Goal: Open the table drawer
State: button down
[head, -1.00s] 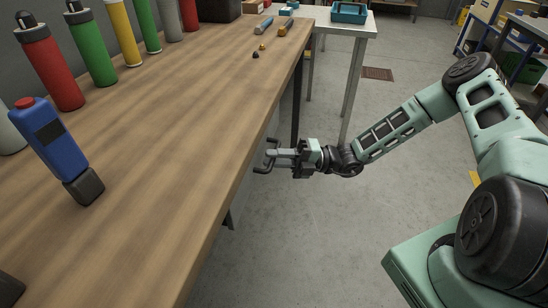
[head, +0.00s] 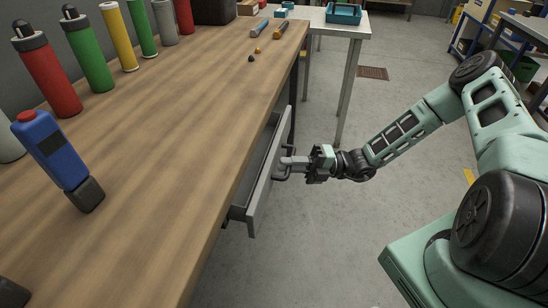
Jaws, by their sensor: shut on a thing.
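The grey table drawer (head: 262,188) sticks out partway from under the wooden table's right edge. A strip of its dark inside shows between its front panel and the tabletop. My gripper (head: 285,163) is at the drawer front and shut on the dark drawer handle (head: 283,177). The gripper hides part of the handle. The wooden table (head: 165,135) covers the back of the drawer.
Several coloured bottles (head: 90,55) stand along the table's left side. A blue device with a red cap (head: 55,150) is nearer. A white side table (head: 345,28) with a teal tray (head: 344,13) stands beyond.

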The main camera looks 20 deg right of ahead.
jog(key=s+d+p, duration=0.2)
jog(key=s+d, duration=0.9)
jog(key=d, duration=0.5)
jog(key=shift+s+p, duration=0.3)
jog(key=shift+p, duration=0.1)
jog(key=c, duration=1.7)
grip_release()
jog(key=shift+c, duration=0.2)
jog(key=b+v, duration=0.2)
jog(key=v, duration=1.5)
jog(key=shift+d+f+b, duration=0.15)
jog(key=shift+f+b, duration=0.05)
jog(key=shift+b, duration=0.1)
